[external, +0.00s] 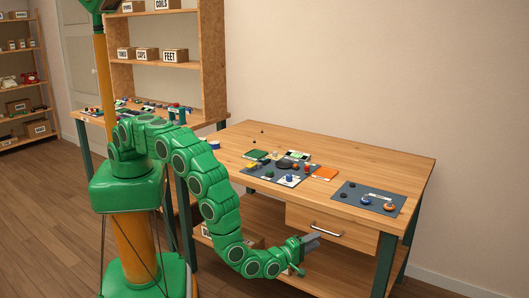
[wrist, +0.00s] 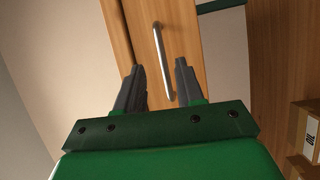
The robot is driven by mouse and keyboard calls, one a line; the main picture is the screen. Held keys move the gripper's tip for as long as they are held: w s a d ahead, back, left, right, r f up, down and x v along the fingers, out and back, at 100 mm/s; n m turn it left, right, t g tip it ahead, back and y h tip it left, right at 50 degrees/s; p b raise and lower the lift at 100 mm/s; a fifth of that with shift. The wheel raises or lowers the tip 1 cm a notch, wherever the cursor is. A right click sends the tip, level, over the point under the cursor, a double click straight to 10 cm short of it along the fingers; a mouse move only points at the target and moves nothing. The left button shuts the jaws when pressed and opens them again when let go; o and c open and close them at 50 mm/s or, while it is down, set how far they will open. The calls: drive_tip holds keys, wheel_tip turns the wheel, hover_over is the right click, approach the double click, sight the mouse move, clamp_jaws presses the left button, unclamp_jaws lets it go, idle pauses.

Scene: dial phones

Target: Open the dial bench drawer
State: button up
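The wooden bench drawer (external: 358,236) sits under the right part of the bench top and looks closed. Its metal bar handle (external: 327,230) runs along the drawer front. In the wrist view the handle (wrist: 162,55) stands between the lines of my two fingers, with the drawer front (wrist: 185,30) behind it. My gripper (external: 313,242) is at the left end of the handle, just in front of the drawer. In the wrist view my gripper (wrist: 159,66) is open, with a gap on both sides of the handle. I cannot tell how deep the handle sits between the fingertips.
The bench top (external: 375,163) carries a grey mat (external: 368,198) with dial parts and several other small items. A lower shelf (external: 330,272) lies below the drawer, with boxes on it. A green bench leg (external: 384,262) stands right of the drawer. Shelving stands at the back left.

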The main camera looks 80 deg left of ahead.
sight(323, 233)
drive_tip(key=shift+n+t+y, duration=0.3)
drive_tip(key=shift+t, duration=0.1)
drive_tip(key=shift+w+a+r, duration=0.1)
drive_tip(key=shift+w+a, duration=0.5)
drive_tip(key=shift+w, duration=0.25)
drive_tip(key=shift+w+a+f, duration=0.1)
drive_tip(key=shift+w+a, duration=0.5)
drive_tip(key=shift+w, duration=0.25)
drive_tip(key=shift+w+a+r, duration=0.1)
drive_tip(key=shift+w+a, duration=0.5)
drive_tip(key=shift+w, duration=0.25)
clamp_jaws()
